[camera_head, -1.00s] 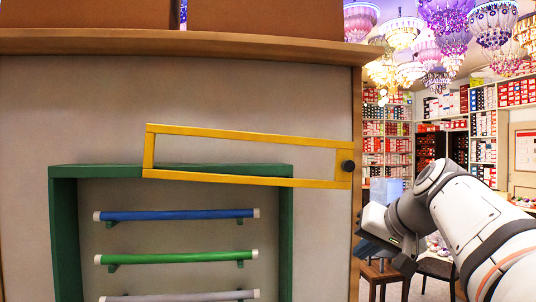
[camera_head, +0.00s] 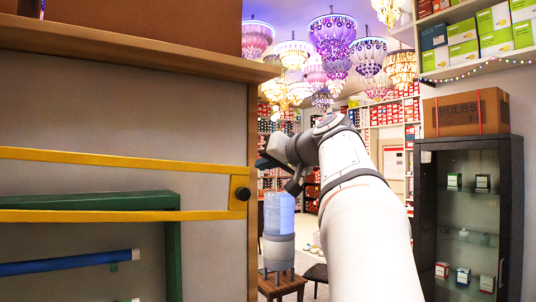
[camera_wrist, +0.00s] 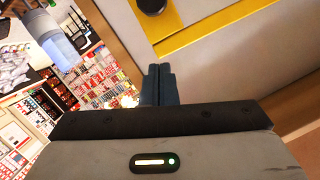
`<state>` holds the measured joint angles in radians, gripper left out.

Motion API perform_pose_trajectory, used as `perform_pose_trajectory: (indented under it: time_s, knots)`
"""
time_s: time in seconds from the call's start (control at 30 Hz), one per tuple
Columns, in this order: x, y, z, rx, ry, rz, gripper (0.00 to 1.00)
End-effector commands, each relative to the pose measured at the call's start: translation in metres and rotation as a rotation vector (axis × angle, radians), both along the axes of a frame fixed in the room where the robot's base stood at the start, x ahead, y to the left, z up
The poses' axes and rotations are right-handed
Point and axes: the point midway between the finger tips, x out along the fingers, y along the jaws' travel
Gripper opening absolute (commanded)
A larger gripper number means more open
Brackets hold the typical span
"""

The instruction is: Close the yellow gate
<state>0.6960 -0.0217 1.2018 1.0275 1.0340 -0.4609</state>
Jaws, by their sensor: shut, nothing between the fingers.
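The yellow gate (camera_head: 100,161) is a long open frame of bars in front of the grey panel, joined at a dark round knob (camera_head: 243,194) near the panel's right edge. Its left end is out of the head view. In the wrist view, part of the yellow gate (camera_wrist: 200,36) and the dark knob (camera_wrist: 151,5) show at the top. My gripper (camera_wrist: 157,77) is shut and empty, below the knob in that picture. In the head view it is beside the panel's right edge, and its fingers are hard to make out.
A water dispenser (camera_head: 279,236) stands on a wooden stool right of the panel. A dark glass cabinet (camera_head: 514,210) stands at the right. Chandeliers (camera_head: 330,35) hang above.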

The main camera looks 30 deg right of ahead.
Motion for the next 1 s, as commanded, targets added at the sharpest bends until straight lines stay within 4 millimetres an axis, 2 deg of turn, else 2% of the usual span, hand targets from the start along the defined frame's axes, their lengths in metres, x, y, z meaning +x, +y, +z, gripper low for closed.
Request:
perform_pose_trajectory:
  time_s: [0.03, 0.1, 0.2, 0.43, 0.8, 0.83, 0.9, 1.0]
  knots:
    - [0.012, 0.002, 0.000, 0.003, 0.002, 0.004, 0.00]
    - [0.023, 0.005, -0.005, 0.002, 0.003, 0.001, 0.00]
    - [0.018, 0.010, -0.020, 0.001, 0.002, -0.003, 0.00]
    - [0.018, 0.017, -0.037, 0.001, 0.000, -0.006, 0.00]
    - [0.017, 0.018, -0.040, 0.000, 0.000, -0.007, 0.00]
    - [0.016, 0.033, -0.039, -0.002, -0.001, -0.005, 0.00]
    - [0.017, 0.023, -0.041, 0.000, 0.000, -0.009, 0.00]
    - [0.017, 0.020, -0.045, 0.006, 0.001, -0.007, 0.00]
